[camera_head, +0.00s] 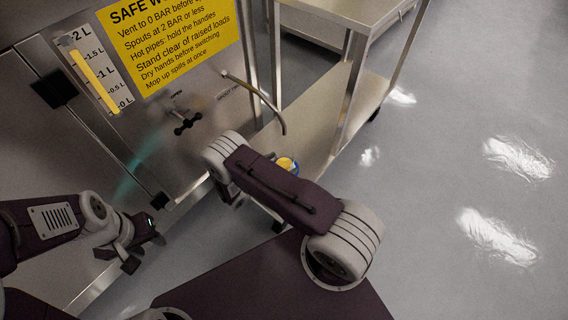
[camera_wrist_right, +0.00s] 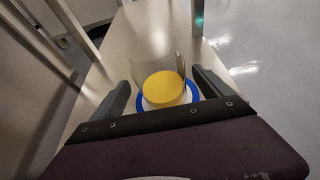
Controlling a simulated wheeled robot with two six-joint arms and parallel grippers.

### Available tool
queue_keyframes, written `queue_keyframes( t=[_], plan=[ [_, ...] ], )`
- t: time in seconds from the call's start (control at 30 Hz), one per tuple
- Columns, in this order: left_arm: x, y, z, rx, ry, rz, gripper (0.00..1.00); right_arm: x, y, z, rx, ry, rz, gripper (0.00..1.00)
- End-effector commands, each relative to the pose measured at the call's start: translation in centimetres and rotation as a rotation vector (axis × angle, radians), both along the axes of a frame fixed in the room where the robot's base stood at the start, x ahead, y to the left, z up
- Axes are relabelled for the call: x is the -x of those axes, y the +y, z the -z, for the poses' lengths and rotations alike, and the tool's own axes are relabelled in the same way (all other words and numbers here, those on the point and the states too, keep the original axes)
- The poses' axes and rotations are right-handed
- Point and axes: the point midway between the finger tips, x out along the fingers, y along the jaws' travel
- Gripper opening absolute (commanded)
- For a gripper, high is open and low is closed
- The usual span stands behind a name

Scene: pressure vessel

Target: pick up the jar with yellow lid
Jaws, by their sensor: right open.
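The jar with the yellow lid (camera_head: 286,163) stands on the lower shelf of the metal cart, mostly hidden by my right arm in the head view. The wrist view shows its yellow lid (camera_wrist_right: 163,88), a blue ring around it and a clear glass-like wall beyond. My right gripper (camera_wrist_right: 162,88) is open, one finger on each side of the jar. I cannot tell whether either finger touches it. My left gripper (camera_head: 140,245) is at the lower left, away from the jar; its opening is unclear.
The metal cart (camera_head: 318,130) has upright legs and an upper shelf (camera_head: 345,8). A steel vessel panel (camera_head: 150,130) with a yellow sign (camera_head: 175,40), a black valve handle (camera_head: 187,122) and a curved spout (camera_head: 262,98) stands to the left. The grey floor at right is clear.

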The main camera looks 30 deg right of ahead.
Motion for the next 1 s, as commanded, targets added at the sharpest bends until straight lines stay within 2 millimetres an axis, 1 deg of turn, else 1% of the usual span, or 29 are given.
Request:
queue_keyframes(
  t=[0.07, 0.1, 0.2, 0.27, 0.4, 0.6, 0.63, 0.67, 0.7, 0.77, 0.8, 0.87, 0.9, 1.0],
  plan=[
    [0.0, 0.0, 0.1, 0.0, 0.0, 0.0, 0.4, -0.1, -0.1, 0.1, -0.001, -0.001, -0.001, 0.89],
    [0.0, 0.0, 0.6, 0.0, 0.0, 0.0, 0.4, -0.2, -0.5, 0.4, -0.001, -0.001, 0.002, 0.89],
    [0.0, 0.0, 2.4, 0.0, 0.0, 0.0, 0.4, -0.7, -2.1, 1.7, 0.0, -0.001, 0.006, 0.89],
    [0.0, 0.0, 3.1, 0.0, 0.0, 0.0, 0.4, -1.0, -3.1, 2.0, -0.001, -0.002, 0.005, 0.89],
    [0.0, 0.0, 3.4, 0.0, 0.0, 0.0, 0.4, -1.7, -4.4, 2.1, -0.001, -0.002, 0.002, 0.89],
    [0.0, 0.0, 3.2, 0.0, 0.0, 0.0, 0.4, -1.7, -4.5, 1.9, -0.001, -0.001, -0.001, 0.89],
    [0.0, 0.0, 3.2, 0.0, 0.0, 0.0, 0.4, -1.7, -4.5, 1.9, -0.001, 0.0, 0.0, 0.86],
    [0.0, 0.0, 3.2, 0.0, 0.0, 0.0, 0.4, -1.7, -4.5, 1.9, -0.001, 0.0, 0.0, 0.78],
    [0.0, 0.0, 3.2, 0.0, 0.0, 0.0, 0.4, -1.7, -4.5, 1.9, -0.001, 0.0, 0.0, 0.67],
    [0.0, 0.0, 3.2, 0.0, 0.0, 0.0, 0.4, -1.7, -4.5, 1.9, -0.001, 0.0, 0.0, 0.5],
    [0.0, 0.0, 3.2, 0.0, 0.0, 0.0, 0.4, -1.7, -4.5, 2.0, -0.001, 0.0, 0.0, 0.39],
    [0.0, 0.0, 3.2, 0.0, 0.0, 0.0, 0.4, -1.7, -4.5, 2.0, -0.001, 0.0, 0.0, 0.23],
    [0.0, 0.0, 3.2, 0.0, 0.0, 0.0, 0.4, -1.7, -4.5, 1.9, 0.0, -0.001, 0.0, 0.19],
    [0.0, 0.0, 3.2, 0.0, 0.0, 0.0, 0.4, -1.7, -4.5, 1.9, 0.0, -0.001, 0.0, 0.19]
  ],
)
